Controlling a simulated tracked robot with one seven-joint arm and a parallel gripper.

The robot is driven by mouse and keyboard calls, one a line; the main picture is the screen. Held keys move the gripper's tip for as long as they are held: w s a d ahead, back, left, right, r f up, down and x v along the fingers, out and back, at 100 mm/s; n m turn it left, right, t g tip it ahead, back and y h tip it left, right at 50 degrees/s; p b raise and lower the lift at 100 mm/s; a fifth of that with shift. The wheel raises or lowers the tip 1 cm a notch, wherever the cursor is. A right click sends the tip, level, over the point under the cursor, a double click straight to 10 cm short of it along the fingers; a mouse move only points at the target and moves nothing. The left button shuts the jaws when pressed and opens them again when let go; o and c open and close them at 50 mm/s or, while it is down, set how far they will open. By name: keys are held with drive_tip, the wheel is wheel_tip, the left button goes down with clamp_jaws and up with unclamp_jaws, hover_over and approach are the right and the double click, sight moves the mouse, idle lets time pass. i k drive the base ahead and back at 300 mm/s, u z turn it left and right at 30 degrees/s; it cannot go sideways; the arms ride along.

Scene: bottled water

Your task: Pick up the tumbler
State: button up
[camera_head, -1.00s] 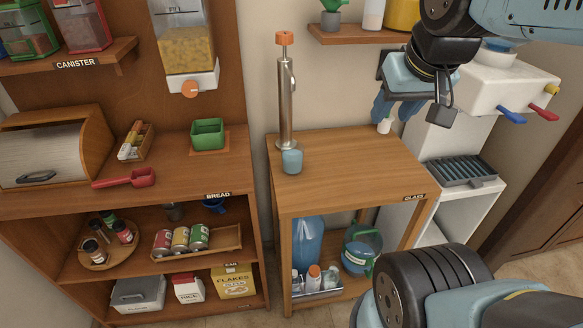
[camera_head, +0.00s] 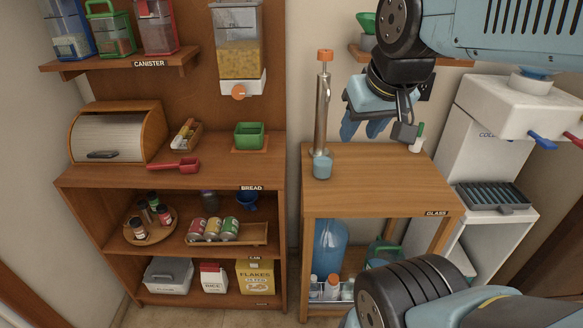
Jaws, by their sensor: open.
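The tumbler (camera_head: 322,166), a small blue-grey cup, stands upright on the wooden table (camera_head: 390,188) labelled GLASS, near its left back corner. It is directly in front of the base of a tall metal dispenser (camera_head: 322,105) with an orange top. My gripper (camera_head: 362,127) hangs from above at the right of the dispenser, its blue fingers apart and nothing seen between them. In the picture it is above and to the right of the tumbler, not touching it.
A small white bottle with a green top (camera_head: 417,138) stands at the table's back right. A white water cooler (camera_head: 500,105) is to the right. A wooden cabinet (camera_head: 225,172) with a green box and red scoop stands left. The table's middle and front are clear.

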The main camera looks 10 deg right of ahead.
sight(323, 165)
drive_tip(key=z, duration=0.5)
drive_tip(key=i, duration=0.15)
drive_tip(key=u, duration=2.95)
drive_tip(key=k, duration=1.65)
drive_tip(key=z, duration=0.9)
drive_tip(key=i, duration=0.6)
drive_tip(key=u, duration=0.25)
